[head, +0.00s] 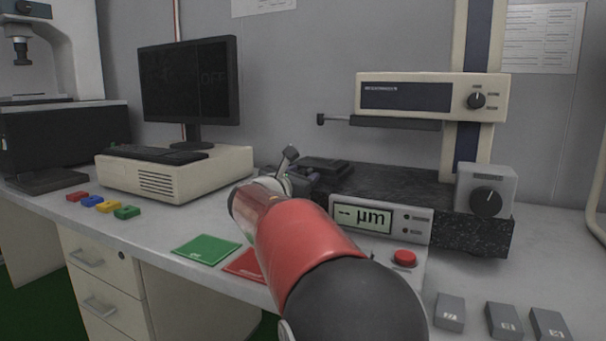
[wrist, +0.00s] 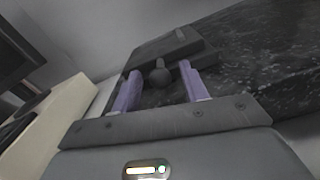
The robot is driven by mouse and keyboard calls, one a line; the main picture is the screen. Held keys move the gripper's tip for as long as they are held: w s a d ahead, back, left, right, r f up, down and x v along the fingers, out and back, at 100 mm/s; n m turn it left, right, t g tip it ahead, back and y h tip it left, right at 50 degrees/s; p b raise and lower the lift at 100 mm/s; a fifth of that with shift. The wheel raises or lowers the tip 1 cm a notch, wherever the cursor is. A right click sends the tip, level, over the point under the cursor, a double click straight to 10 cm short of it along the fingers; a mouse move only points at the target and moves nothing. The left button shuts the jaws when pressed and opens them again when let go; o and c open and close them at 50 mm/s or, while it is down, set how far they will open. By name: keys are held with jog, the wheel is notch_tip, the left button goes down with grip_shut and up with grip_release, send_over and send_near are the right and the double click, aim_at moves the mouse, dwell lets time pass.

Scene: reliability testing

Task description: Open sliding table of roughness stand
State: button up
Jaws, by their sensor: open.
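The roughness stand has a dark speckled stone base (head: 400,195) and a cream column with a measuring unit (head: 430,96). The sliding table (head: 326,165) is a dark flat block at the left end of the base. It also shows in the wrist view (wrist: 172,46), with a round dark knob (wrist: 159,77) facing my gripper. My gripper (wrist: 160,68) is open; its two purple fingers appear on either side of the knob, with gaps visible on both sides. In the head view my red arm hides part of the base, and the knob is not clear there.
The display box (head: 365,217) with a red button (head: 404,257) stands close right of my arm. A monitor (head: 190,85) and cream case (head: 180,172) stand left. Green (head: 206,249) and red (head: 245,265) mats lie at the front edge. Grey blocks (head: 503,320) lie front right.

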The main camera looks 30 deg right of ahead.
jog(key=shift+w+d, duration=0.2)
jog(key=shift+d, duration=0.1)
grip_shut()
jog(key=shift+a, duration=0.1)
jog(key=b+v, duration=0.1)
jog(key=v, duration=0.7)
grip_release()
